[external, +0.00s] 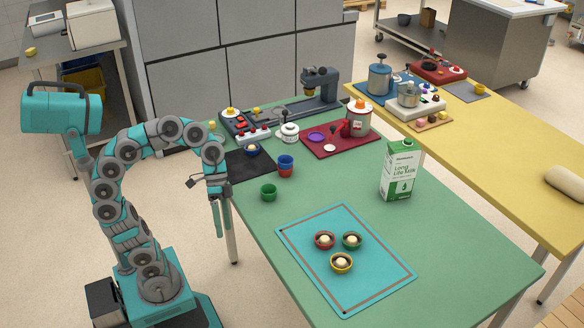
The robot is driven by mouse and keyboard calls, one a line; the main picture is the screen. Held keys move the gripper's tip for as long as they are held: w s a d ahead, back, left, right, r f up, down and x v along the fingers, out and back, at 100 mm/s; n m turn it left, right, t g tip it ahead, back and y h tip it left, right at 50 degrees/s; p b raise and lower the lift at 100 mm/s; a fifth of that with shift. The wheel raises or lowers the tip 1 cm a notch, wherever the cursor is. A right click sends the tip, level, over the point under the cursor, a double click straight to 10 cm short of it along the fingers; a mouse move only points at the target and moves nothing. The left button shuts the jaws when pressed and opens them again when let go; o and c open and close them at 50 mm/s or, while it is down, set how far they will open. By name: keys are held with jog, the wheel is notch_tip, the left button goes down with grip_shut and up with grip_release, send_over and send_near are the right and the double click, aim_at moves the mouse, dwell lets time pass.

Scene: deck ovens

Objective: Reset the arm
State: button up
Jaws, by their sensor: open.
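My arm is arched beside the left edge of the green table (468,254). My gripper (219,218) hangs pointing down just off that edge. It is open and nothing shows between its fingers. A green cup (268,192) stands on the table to the right of my gripper, apart from it. A blue cup (286,160) sits in a red cup (286,172) a little farther back.
A teal mat (376,272) holds a red, a green and a yellow cup, each with a pale ball. A milk carton (398,170) stands upright behind it. A red tray (318,151) and a machine (300,112) fill the back. The table's front right is clear.

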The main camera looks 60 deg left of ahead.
jog(key=s+a+f+n+y, duration=0.3)
jog(key=a+f, duration=0.5)
jog(key=f, duration=0.3)
jog(key=s+a+f+n+y, duration=0.3)
jog(key=s+a+f, duration=0.2)
jog(key=a+f, duration=0.3)
notch_tip(320, 180, down, 3)
jog(key=shift+s+a+r+n, duration=0.2)
jog(key=shift+s+n, duration=0.1)
jog(key=shift+s, duration=0.1)
